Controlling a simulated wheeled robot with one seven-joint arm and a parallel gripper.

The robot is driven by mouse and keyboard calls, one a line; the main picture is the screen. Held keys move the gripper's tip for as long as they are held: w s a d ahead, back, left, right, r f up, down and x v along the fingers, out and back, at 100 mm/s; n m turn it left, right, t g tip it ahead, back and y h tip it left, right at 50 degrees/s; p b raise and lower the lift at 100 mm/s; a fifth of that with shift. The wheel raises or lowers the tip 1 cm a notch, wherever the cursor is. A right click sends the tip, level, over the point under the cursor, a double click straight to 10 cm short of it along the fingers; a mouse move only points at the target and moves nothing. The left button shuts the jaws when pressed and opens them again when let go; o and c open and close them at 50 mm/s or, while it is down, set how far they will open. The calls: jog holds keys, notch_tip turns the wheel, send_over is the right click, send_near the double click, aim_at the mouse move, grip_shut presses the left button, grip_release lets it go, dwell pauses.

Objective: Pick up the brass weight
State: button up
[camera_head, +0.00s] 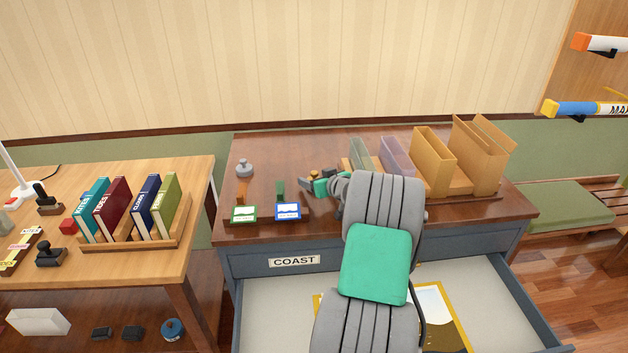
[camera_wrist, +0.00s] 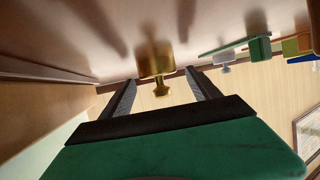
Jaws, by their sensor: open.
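The brass weight (camera_wrist: 157,62) shows in the wrist view as a gold cylinder with a narrower knob, resting on the brown cabinet top. My gripper (camera_head: 308,184) is low over the cabinet top, left of the upright holders. In the wrist view my gripper (camera_wrist: 164,82) is open, with one dark finger on each side of the weight's knob. A gap shows between each finger and the brass, and I see no contact.
A grey knobbed weight (camera_head: 244,170) stands at the cabinet's back left. A green-edged card (camera_head: 244,213) and a blue-edged card (camera_head: 288,211) lie left of my gripper. Tan upright holders (camera_head: 434,160) stand to the right. The COAST drawer (camera_head: 262,300) is open in front.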

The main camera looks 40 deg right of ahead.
jog(key=shift+w+d+f, duration=0.15)
jog(key=shift+w+f, duration=0.05)
jog(key=shift+w, duration=0.35)
jog(key=shift+c, duration=0.3)
grip_shut()
jog(key=shift+r, duration=0.1)
